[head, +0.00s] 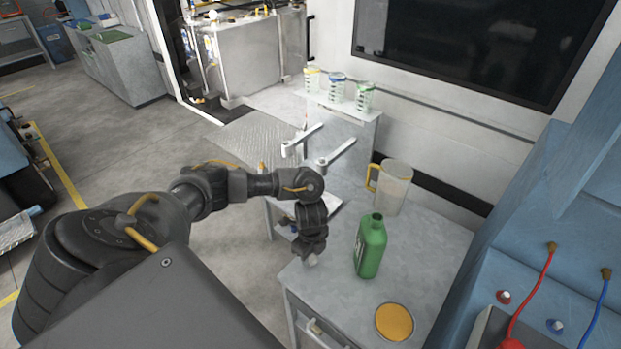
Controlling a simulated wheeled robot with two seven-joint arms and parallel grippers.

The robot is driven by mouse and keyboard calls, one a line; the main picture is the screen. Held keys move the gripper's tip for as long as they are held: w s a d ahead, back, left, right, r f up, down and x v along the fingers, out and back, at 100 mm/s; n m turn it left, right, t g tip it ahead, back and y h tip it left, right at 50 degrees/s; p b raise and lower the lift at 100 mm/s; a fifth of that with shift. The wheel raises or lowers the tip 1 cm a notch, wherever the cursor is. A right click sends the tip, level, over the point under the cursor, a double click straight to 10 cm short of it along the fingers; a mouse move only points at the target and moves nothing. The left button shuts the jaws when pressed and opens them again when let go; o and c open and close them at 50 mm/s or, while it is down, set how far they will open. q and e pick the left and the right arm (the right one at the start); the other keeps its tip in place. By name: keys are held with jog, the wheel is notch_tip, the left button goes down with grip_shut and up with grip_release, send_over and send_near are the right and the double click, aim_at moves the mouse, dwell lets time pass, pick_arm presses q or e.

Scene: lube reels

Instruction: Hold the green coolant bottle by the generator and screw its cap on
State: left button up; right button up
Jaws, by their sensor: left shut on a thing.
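The green bottle (371,247) stands upright on the grey cabinet top (428,262), its neck open and without a cap. My left gripper (311,260) points down just left of the bottle, apart from it, low over the cabinet's left edge. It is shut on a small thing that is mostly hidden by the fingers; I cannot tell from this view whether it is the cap. No cap shows clearly elsewhere. My right gripper is not in view.
A clear jug (393,188) with a yellow handle stands behind the bottle. A round orange-yellow disc (394,322) lies in front of it. Measuring cups (337,88) stand on a shelf behind. A blue panel (565,290) with red and blue hoses bounds the right.

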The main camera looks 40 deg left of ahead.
pick_arm(q)
jog(key=s+d+r+p, duration=0.4)
jog(key=s+d+r, duration=0.2)
jog(key=d+r, duration=0.5)
jog(key=shift+s+d, duration=0.35)
jog(key=shift+d, duration=0.3)
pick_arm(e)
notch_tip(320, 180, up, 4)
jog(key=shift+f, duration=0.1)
pick_arm(q)
jog(key=shift+r, duration=0.1)
jog(key=w+r+n+b, duration=0.7)
jog(key=n+b, duration=0.3)
jog(key=n, duration=0.2)
jog(key=shift+w+r, duration=0.15)
jog(key=shift+r, duration=0.7)
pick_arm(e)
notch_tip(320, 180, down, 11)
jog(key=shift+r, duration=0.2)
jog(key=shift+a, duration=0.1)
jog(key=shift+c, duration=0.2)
